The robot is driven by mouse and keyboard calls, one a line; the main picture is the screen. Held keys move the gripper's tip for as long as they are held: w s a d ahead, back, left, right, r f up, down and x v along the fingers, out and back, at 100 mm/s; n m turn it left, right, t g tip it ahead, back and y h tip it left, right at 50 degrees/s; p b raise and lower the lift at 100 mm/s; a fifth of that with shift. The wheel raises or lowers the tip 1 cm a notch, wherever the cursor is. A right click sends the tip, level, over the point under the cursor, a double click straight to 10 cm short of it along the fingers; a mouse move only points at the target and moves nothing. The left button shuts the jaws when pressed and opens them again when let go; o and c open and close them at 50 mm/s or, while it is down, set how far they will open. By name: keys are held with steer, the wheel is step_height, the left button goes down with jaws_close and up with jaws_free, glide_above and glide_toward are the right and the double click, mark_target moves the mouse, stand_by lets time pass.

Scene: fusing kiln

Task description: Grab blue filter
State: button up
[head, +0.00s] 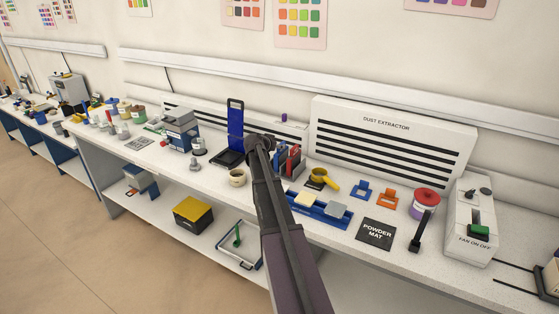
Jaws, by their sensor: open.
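A tall blue panel (236,122) stands upright in a black frame near the back of the white bench, left of my arm. A smaller blue piece (360,190) lies on the bench to the right, beside a similar orange piece (387,199). I cannot tell from the picture which of these blue things is the filter. My dark arm rises from the bottom middle, and its top joint ends just right of the blue panel. My gripper's fingers do not show.
A cream cup (237,177) stands left of my arm. A dust extractor (390,145) stands behind.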

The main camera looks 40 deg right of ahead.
mark_target(281, 156)
steer(key=shift+b+x, duration=1.15)
steer(key=shift+x, duration=1.5)
steer(key=shift+r, duration=0.15)
jaws_close()
